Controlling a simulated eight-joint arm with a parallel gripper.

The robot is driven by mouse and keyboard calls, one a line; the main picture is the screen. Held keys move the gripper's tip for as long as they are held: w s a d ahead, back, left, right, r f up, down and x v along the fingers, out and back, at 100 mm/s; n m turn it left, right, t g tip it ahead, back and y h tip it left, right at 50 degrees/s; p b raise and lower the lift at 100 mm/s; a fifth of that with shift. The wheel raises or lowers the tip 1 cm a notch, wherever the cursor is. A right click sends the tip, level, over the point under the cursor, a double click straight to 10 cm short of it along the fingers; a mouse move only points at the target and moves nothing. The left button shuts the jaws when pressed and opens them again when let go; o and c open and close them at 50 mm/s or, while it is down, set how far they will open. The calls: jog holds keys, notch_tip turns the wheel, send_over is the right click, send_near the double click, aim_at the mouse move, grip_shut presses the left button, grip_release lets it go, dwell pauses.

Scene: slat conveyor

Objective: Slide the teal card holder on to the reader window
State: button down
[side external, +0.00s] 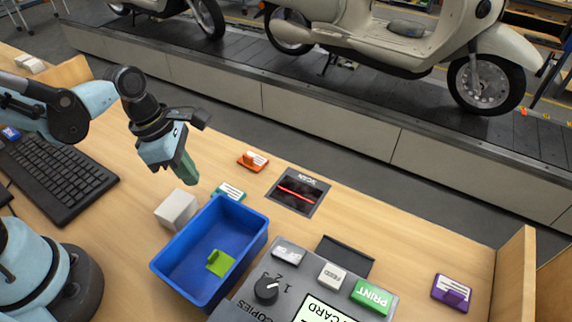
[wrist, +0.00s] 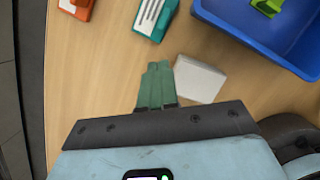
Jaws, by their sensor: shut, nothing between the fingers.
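The teal card holder (side external: 229,191) lies on the wooden table, just behind the blue bin's far edge. It also shows in the wrist view (wrist: 154,18), cut off by the top edge. The reader window (side external: 298,190), marked SCAN with a red line, is set in the table to the right of the card holder; it is not in the wrist view. My gripper (side external: 192,182) is shut and empty, above the table to the left of the card holder. In the wrist view my gripper's green fingers (wrist: 159,66) are together, apart from the card holder.
An orange holder (side external: 253,160) lies behind the teal one. A white block (side external: 176,209) stands beside the blue bin (side external: 254,241), which holds a green holder (side external: 220,263). A printer panel (side external: 329,283) is in front; a purple holder (side external: 452,292) lies right.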

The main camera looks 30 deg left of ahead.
aim_at(275, 194)
jog(key=shift+x, duration=2.05)
jog(key=w+d, duration=0.2)
jog(key=d, duration=0.2)
jog(key=w+d, duration=0.5)
jog(key=d, duration=0.2)
jog(key=shift+w+d, duration=0.35)
jog(key=shift+w, duration=0.05)
jog(key=v, duration=1)
jog(key=s+a+r+m+t+y, duration=0.1)
jog(key=s+a+m+t, duration=0.1)
jog(key=a+m, duration=0.6)
jog(key=s+a+r+m+t+y, duration=0.1)
jog(key=a+m, duration=0.7)
jog(key=m, duration=0.8)
jog(key=s+r+t, duration=0.1)
jog(key=s+t, duration=0.1)
jog(key=s, duration=0.1)
jog(key=shift+s+r+m+t, duration=0.3)
jog(key=shift+s+m, duration=0.05)
jog(key=shift+m, duration=0.05)
